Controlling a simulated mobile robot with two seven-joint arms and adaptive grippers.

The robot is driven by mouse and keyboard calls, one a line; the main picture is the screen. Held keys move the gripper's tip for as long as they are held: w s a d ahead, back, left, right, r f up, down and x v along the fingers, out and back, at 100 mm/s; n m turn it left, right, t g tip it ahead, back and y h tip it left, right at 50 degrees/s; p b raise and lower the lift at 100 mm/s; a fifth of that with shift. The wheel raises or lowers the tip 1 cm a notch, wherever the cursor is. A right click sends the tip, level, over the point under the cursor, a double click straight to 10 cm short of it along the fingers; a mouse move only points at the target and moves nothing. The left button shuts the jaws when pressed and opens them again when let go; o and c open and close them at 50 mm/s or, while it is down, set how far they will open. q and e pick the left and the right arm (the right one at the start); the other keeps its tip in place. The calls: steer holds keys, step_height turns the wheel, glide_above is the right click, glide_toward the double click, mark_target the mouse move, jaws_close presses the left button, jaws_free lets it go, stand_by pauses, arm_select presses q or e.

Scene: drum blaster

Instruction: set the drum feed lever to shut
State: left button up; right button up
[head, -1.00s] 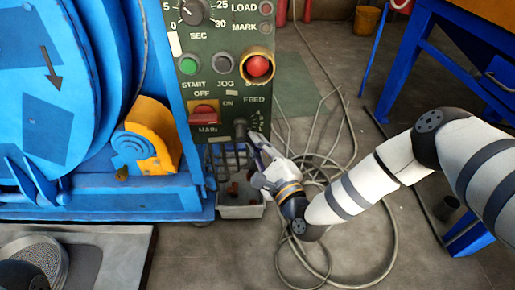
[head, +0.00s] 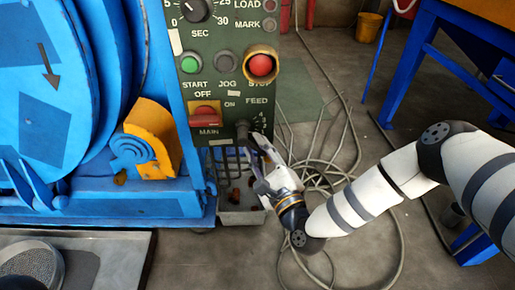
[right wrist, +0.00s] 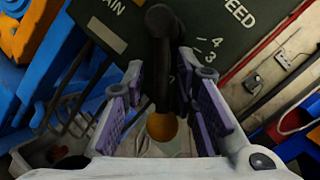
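The feed lever (head: 242,128) is a black lever at the lower right of the green control panel (head: 215,72), below the word FEED and beside a numbered scale. In the right wrist view the lever (right wrist: 160,58) runs down from the panel, between the fingers, with an orange round end at its lower tip. My right gripper (head: 259,168) is just below the panel's lower right corner. It also shows in the right wrist view (right wrist: 165,100), open, with purple-padded fingers on both sides of the lever and gaps visible. I cannot tell whether either finger touches it. My left gripper is not in view.
A red main switch (head: 205,113) sits left of the lever. A red stop button (head: 261,65) sits above it. A grey bin (head: 240,215) stands on the floor below. Loose cables (head: 335,180) lie on the floor to the right. A blue drum machine (head: 60,90) fills the left side.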

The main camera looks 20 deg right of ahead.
steer(key=s+d+f, duration=0.1)
steer(key=s, duration=1)
steer(key=shift+s+d+f, duration=0.3)
steer(key=shift+s+f, duration=0.05)
steer(key=shift+s, duration=0.05)
steer(key=shift+r, duration=0.15)
